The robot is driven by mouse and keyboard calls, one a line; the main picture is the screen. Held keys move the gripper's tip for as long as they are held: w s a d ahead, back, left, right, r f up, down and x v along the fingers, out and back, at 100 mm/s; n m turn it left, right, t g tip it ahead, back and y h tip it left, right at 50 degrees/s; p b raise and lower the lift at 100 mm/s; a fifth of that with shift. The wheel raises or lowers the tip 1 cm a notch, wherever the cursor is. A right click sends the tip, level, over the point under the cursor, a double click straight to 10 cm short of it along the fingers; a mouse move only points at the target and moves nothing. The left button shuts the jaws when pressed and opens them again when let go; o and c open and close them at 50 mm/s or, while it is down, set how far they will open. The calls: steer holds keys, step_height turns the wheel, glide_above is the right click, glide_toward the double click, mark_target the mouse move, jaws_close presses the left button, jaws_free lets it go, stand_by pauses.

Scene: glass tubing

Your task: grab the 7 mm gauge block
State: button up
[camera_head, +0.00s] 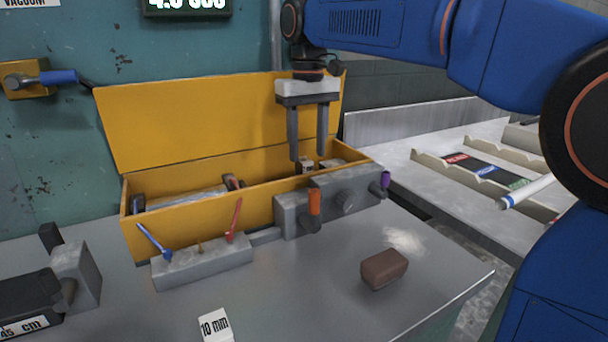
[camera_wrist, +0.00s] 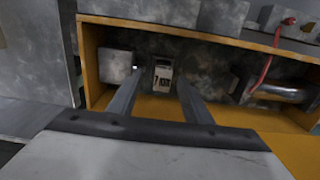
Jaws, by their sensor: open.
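A small block (camera_wrist: 162,76) with a white label that appears to read 7 mm lies inside the yellow box (camera_head: 190,216). In the wrist view it shows between and beyond my two fingers. In the head view a small block (camera_head: 306,167) shows just below my fingertips, partly hidden by the box's front and the grey fixture. My gripper (camera_head: 309,157) is open and empty, pointing down over the right part of the box. It also shows in the wrist view (camera_wrist: 158,78), with a finger on either side of the block. Contact cannot be seen.
A grey block (camera_wrist: 115,66) sits left of the labelled block, and a metal cylinder (camera_wrist: 278,92) lies to its right. A grey fixture with an orange knob (camera_head: 314,202) stands before the box. A 10 mm block (camera_head: 215,326) and a brown block (camera_head: 384,269) rest on the bench.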

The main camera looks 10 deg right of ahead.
mark_target(305, 160)
steer(key=shift+a+f, duration=0.15)
steer(key=shift+f, duration=1.25)
steer(key=shift+a+f, duration=0.1)
steer(key=shift+f, duration=1.25)
jaws_close()
